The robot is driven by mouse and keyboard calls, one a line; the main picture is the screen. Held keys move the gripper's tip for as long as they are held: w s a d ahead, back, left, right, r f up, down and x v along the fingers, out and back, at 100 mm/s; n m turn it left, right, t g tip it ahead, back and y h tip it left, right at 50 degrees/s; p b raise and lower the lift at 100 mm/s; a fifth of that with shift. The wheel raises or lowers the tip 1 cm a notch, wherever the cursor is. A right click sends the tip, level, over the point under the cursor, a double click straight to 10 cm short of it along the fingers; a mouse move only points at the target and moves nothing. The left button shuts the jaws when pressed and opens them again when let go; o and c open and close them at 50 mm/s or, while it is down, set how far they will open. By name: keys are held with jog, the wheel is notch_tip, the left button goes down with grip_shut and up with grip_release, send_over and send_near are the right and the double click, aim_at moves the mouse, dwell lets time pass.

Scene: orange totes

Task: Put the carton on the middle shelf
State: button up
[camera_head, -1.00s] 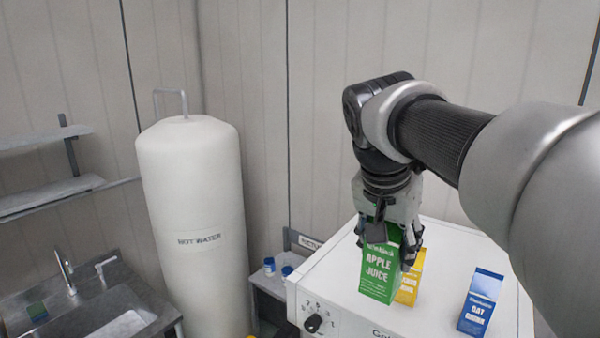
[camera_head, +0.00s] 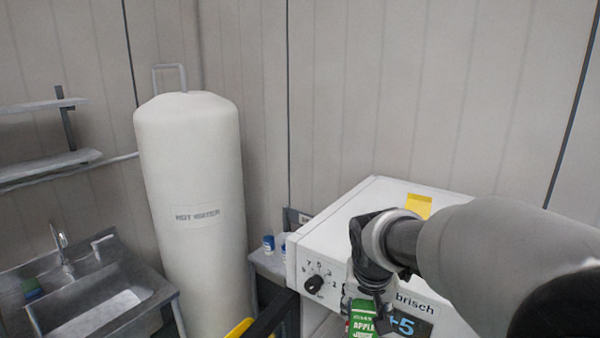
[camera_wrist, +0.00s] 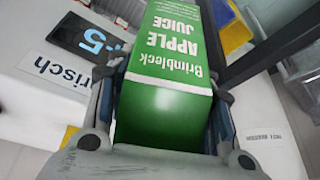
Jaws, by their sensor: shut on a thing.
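The carton is a green and white apple juice carton (camera_head: 363,320), cut off by the bottom edge of the head view. In the wrist view the green carton (camera_wrist: 165,75) fills the space between the fingers, its lettering upside down. My gripper (camera_head: 368,298) is shut on it, with a finger on each side. It holds the carton in front of the white machine (camera_head: 345,215), below its top. Two grey wall shelves show at the left, an upper one (camera_head: 40,106) and a lower one (camera_head: 50,166). I cannot tell which shelf is the middle one.
A tall white hot water tank (camera_head: 190,250) stands between the machine and the metal sink (camera_head: 60,300). A dark frame (camera_head: 272,318) and a yellow object (camera_head: 240,328) lie low at the bottom centre.

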jog(key=s+f+n+b, duration=0.1)
jog(key=s+f+b, duration=0.2)
jog(key=f, duration=1)
jog(key=s+f+n+y+b, duration=0.1)
jog(key=s+f+b, duration=0.3)
jog(key=f, duration=0.9)
jog(key=shift+d+f+b, duration=0.15)
jog(key=shift+d+b, duration=0.25)
